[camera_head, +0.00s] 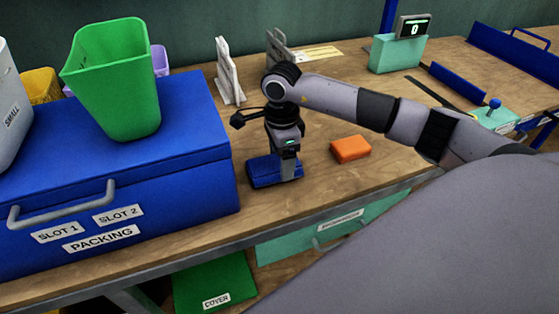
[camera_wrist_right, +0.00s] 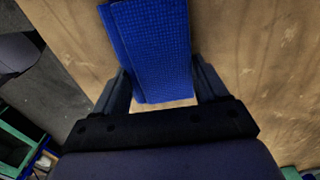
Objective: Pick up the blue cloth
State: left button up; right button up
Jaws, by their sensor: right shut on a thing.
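The blue cloth (camera_head: 262,171) is a folded, flat block on the wooden table, just right of the blue packing box. It also shows in the right wrist view (camera_wrist_right: 155,45), with a waffle texture, between the two fingers. My right gripper (camera_head: 287,172) reaches straight down onto the cloth from above. In the right wrist view its fingers (camera_wrist_right: 162,85) are shut on the cloth from both sides. Whether the cloth is clear of the table cannot be told. My left gripper is not in view.
The blue packing box (camera_head: 190,180) stands close on the left, with a green bin (camera_head: 115,85) on its lid. An orange block (camera_head: 350,149) lies to the right of the cloth. White upright holders (camera_head: 229,75) stand behind. The table's front edge is near.

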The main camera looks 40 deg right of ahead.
notch_tip(320, 180, up, 20)
jog(key=shift+f+p, duration=0.15)
jog(key=shift+p, duration=0.3)
jog(key=o, duration=0.3)
jog(key=shift+c, duration=1)
